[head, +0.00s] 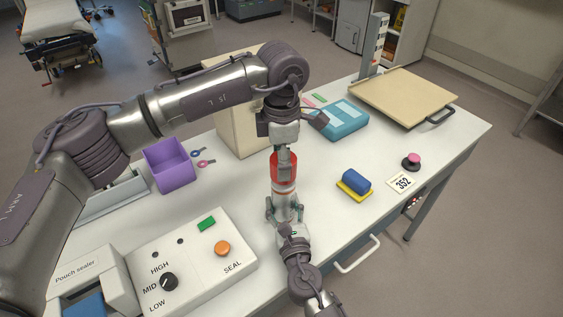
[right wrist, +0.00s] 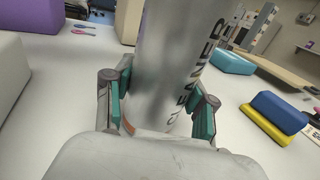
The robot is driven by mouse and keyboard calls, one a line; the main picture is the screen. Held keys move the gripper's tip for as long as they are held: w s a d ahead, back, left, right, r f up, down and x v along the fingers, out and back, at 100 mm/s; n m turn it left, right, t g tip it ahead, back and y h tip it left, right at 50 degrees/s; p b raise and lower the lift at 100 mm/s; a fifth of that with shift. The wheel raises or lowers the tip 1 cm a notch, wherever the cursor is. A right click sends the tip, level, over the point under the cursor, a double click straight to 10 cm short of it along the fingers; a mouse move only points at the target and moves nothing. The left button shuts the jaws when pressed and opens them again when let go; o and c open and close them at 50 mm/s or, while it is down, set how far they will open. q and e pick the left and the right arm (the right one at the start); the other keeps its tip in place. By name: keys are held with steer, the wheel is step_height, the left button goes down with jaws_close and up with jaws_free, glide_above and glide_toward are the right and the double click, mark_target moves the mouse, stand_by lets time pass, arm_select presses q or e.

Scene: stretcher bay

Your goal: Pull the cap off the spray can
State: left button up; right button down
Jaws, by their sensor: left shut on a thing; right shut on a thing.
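The spray can (head: 285,208) stands near the middle of the table, upright or nearly so. Its silver body with "CLEANER" lettering fills the middle of the right wrist view (right wrist: 175,60). The red cap (head: 283,184) is at its top; I cannot tell whether there is a gap between cap and can. My left gripper (head: 284,163) points down from above and is shut on the cap, hiding part of it. My right gripper (head: 285,215) comes from the near side and is shut around the lower can body, its teal pads on either side (right wrist: 160,113).
A beige box (head: 236,125) and purple bin (head: 169,168) stand behind left. The sealer panel (head: 190,255) is at front left. A blue sponge-like block (head: 356,181) on a yellow one, a label card (head: 402,182) and a pink-topped knob (head: 412,160) lie right. A teal case (head: 341,122) is behind.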

arm_select(q)
steer(key=shift+r, duration=0.2)
arm_select(e)
steer(key=shift+f, duration=0.1)
arm_select(q)
steer(key=shift+r, duration=2)
arm_select(e)
steer(key=shift+c, duration=1.4)
jaws_free()
